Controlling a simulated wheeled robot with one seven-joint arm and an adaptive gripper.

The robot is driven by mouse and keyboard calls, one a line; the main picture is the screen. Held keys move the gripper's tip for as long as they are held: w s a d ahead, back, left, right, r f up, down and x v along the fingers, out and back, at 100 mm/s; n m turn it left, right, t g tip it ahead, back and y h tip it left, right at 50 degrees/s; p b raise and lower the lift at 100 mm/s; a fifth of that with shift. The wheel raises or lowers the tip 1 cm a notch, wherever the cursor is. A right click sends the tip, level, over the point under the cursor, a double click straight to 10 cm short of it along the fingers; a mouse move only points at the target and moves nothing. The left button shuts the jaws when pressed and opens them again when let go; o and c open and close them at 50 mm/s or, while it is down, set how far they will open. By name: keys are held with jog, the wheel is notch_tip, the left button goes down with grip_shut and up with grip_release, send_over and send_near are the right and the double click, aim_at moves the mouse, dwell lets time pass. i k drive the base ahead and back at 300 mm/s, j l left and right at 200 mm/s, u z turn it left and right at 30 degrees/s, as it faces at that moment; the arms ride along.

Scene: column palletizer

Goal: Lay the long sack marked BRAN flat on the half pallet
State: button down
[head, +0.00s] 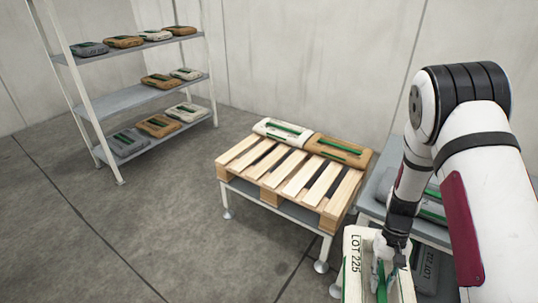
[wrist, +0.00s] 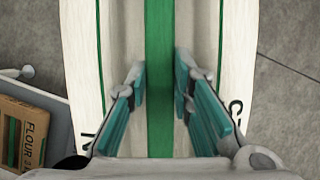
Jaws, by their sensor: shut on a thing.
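A long white sack with green stripes (head: 355,270) hangs from my gripper (head: 386,265) at the bottom right of the head view, in front of the stand. It reads LOT 225; the name BRAN cannot be read on it. In the wrist view my fingers (wrist: 160,92) are closed on either side of the sack's green middle band (wrist: 160,45). The half pallet (head: 297,178), of pale wood slats, is on a low metal stand. A white sack (head: 281,131) and a brown sack (head: 338,149) lie side by side along its back edge. Its front slats are bare.
A grey table (head: 405,222) with several sacks stands right of the pallet, partly hidden by my arm. A brown FLOUR sack (wrist: 24,135) shows at the wrist view's left. A shelf rack (head: 140,93) with several sacks stands back left. The floor between is clear.

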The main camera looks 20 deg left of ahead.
aim_at(265, 150)
jog(key=i+j+u, duration=0.15)
jog(key=u, duration=0.25)
jog(key=i+j+u, duration=0.1)
jog(key=u, duration=0.25)
jog(key=i+u, duration=0.4)
jog(key=i+j+u, duration=0.15)
jog(key=i+u, duration=0.65)
jog(key=i+z, duration=0.4)
jog(key=i+j+z, duration=0.15)
jog(key=i+z, duration=0.25)
jog(key=i, duration=0.15)
jog(key=i+l+z, duration=0.15)
jog(key=i+z, duration=0.45)
jog(key=z, duration=0.2)
jog(key=i+z, duration=0.4)
jog(key=k, duration=0.05)
